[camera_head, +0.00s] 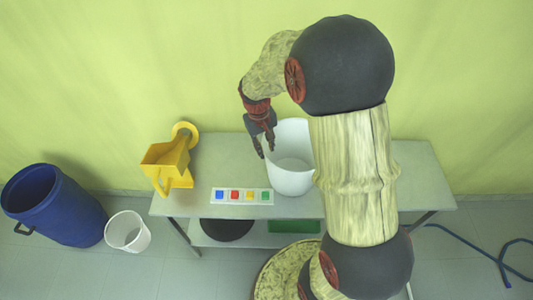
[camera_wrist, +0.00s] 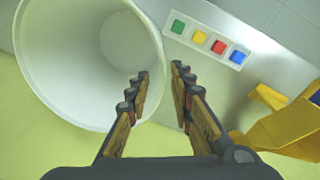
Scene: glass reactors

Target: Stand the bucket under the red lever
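A large white bucket (camera_head: 291,178) stands upright on the grey table, partly hidden behind my arm. In the wrist view the white bucket (camera_wrist: 60,55) fills the left side, its open mouth facing the camera. My gripper (camera_head: 265,149) points down at the bucket's left rim. In the wrist view my gripper (camera_wrist: 161,72) is open with nothing held. One finger overlaps the bucket's mouth and the other is outside the rim; I cannot tell whether they touch it. A smaller white bucket (camera_head: 128,232) stands on the floor at left. I see no red lever in either view.
A panel with blue, red, yellow and green squares (camera_head: 242,203) lies on the table (camera_head: 225,160) left of the large bucket. A yellow hopper-like object (camera_head: 166,162) stands at the left end. A blue barrel (camera_head: 52,205) and blue hose (camera_head: 490,258) are on the floor.

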